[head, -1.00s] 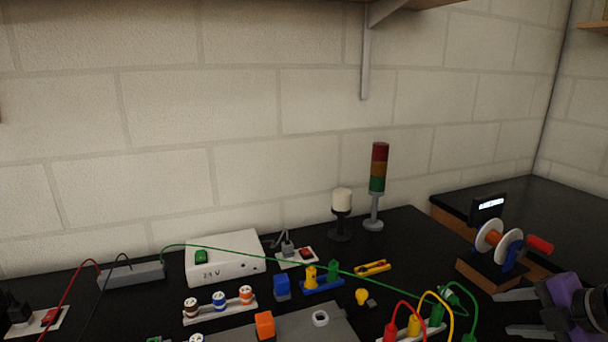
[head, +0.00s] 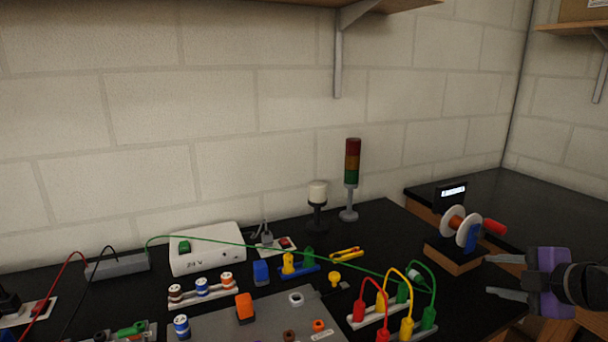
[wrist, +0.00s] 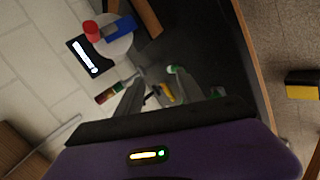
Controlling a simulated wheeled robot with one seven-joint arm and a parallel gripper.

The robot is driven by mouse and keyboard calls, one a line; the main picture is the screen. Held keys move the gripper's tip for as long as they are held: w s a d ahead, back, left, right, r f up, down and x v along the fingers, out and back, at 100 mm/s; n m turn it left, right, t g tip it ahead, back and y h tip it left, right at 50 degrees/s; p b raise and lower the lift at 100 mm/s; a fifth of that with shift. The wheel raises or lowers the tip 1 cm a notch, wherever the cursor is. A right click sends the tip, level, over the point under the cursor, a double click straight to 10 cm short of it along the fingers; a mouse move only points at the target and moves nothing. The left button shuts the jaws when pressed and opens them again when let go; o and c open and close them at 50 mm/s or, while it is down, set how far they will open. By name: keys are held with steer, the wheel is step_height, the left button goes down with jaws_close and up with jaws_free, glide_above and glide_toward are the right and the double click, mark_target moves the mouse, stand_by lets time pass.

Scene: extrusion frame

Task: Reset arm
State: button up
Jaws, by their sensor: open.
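My gripper (head: 507,277) is at the right of the head view, purple and black, with its two grey fingers pointing left and spread apart. Nothing sits between the fingers. It is to the right of the wooden block with the spool (head: 459,222) and hangs over the right part of the bench. In the wrist view my gripper (wrist: 157,97) is open and empty, with the bench and the wall beyond the fingers.
Red, yellow and green plugs with cables (head: 382,311) stand left of my gripper. A signal tower (head: 352,165), a white box (head: 207,250) and a grey board (head: 215,325) are farther left. A shelf (head: 300,3) hangs above. The right-hand black counter (head: 540,205) is mostly bare.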

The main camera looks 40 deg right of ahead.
steer(key=w+r+m+t+h, duration=0.3)
steer(key=r+m+h, duration=0.3)
steer(key=m, duration=0.7)
steer(key=a+f+m+h, duration=0.3)
steer(key=a+f+m, duration=0.45)
steer(key=a, duration=0.55)
steer(key=s+a+f+n+y, duration=0.3)
steer(key=s+a+f+y, duration=0.1)
steer(key=a, duration=0.5)
steer(key=s+a+f+n+t+y, duration=0.1)
steer(key=s+a+f+n+y, duration=0.2)
steer(key=a, duration=0.7)
steer(key=s+a+f+n+y, duration=0.3)
steer(key=s+a+y, duration=0.3)
steer(key=s+a, duration=0.2)
steer(key=shift+s+a+f+n, duration=0.35)
steer(key=shift+a+f, duration=0.4)
steer(key=shift+f, duration=0.15)
